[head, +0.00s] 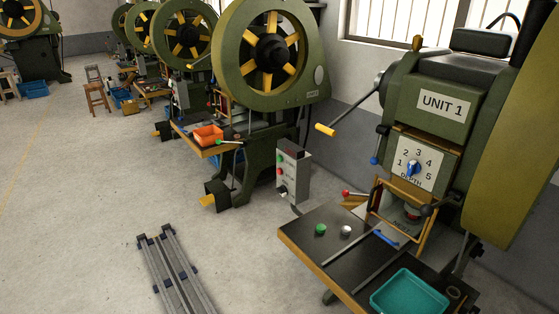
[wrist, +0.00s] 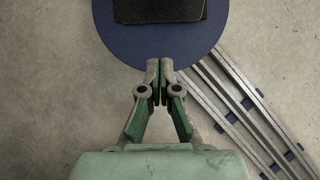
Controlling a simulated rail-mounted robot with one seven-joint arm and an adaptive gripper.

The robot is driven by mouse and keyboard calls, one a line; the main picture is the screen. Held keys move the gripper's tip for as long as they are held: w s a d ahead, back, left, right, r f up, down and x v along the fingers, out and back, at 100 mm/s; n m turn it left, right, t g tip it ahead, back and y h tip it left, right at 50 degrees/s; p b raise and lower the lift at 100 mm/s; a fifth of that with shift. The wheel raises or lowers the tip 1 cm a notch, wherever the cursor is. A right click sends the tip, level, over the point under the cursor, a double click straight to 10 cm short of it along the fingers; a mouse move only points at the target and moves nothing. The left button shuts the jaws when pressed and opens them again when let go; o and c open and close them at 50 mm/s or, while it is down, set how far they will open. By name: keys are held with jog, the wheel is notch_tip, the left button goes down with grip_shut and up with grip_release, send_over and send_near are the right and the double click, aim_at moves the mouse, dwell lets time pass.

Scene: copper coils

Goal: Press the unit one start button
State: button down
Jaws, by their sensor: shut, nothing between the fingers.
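The press marked UNIT 1 (head: 443,104) stands at the right in the head view. On its dark table (head: 300,240) are a green round button (head: 320,229) and a silver-grey round one (head: 346,230), side by side. A grey control box (head: 294,172) left of the table also carries small green and red buttons; I cannot read any labels on it. My gripper (wrist: 160,65) shows only in the wrist view, with its fingertips together and nothing between them. It is away from the press, and no button shows in that view.
A teal tray (head: 410,293) sits at the table's front right. A red-knobbed lever (head: 347,193) and a yellow-handled crank (head: 326,130) stick out from the press. Metal rails (head: 175,270) run along the floor. Other green presses line the back; open floor (head: 90,200) lies left.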

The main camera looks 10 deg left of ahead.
jog(key=shift+w+a, duration=0.1)
